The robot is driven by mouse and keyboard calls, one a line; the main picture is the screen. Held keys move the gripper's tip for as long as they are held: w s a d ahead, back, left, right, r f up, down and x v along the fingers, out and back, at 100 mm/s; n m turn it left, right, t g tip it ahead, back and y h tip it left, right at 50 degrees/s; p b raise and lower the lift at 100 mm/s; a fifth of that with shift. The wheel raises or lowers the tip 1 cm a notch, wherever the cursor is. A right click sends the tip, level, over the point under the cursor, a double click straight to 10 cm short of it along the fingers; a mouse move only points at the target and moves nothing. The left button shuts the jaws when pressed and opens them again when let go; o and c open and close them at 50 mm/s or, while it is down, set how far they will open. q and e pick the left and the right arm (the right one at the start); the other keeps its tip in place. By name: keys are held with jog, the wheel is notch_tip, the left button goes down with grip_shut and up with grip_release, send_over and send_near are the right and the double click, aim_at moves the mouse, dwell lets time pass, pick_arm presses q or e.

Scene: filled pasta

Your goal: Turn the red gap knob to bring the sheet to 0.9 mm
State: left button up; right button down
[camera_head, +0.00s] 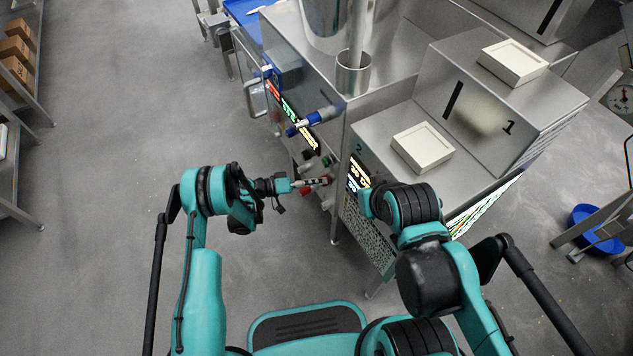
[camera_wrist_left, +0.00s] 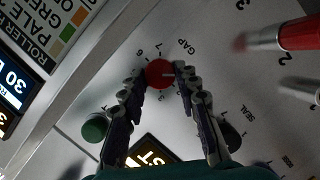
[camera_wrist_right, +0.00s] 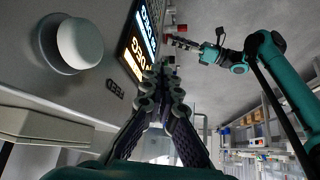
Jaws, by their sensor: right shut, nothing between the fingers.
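The red gap knob (camera_wrist_left: 160,74) sits on the grey panel in the left wrist view, below the printed word GAP, with scale numbers around it. A pale mark shows near its right side. My left gripper (camera_wrist_left: 159,72) has one fingertip on each side of the knob, very close to it. I cannot tell if both fingers press on it. In the head view my left gripper (camera_head: 325,181) reaches the machine's front. My right gripper (camera_wrist_right: 162,68) is shut and empty, beside the panel marked FEED. The sheet and a thickness reading of it are not readable.
A green knob (camera_wrist_left: 95,128) and a black knob (camera_wrist_left: 231,136) flank the red one. A red-ended handle (camera_wrist_left: 300,36) sticks out at upper right. A large white knob (camera_wrist_right: 80,43) is left of my right gripper. Open floor (camera_head: 110,130) lies left of the machine.

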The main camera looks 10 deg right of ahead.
pick_arm(q)
jog(key=shift+s+r+m+t+y, duration=0.1)
jog(key=shift+m+t+y, duration=0.5)
jog(key=shift+m, duration=1)
jog(key=o, duration=1.2)
jog(key=shift+c, duration=0.2)
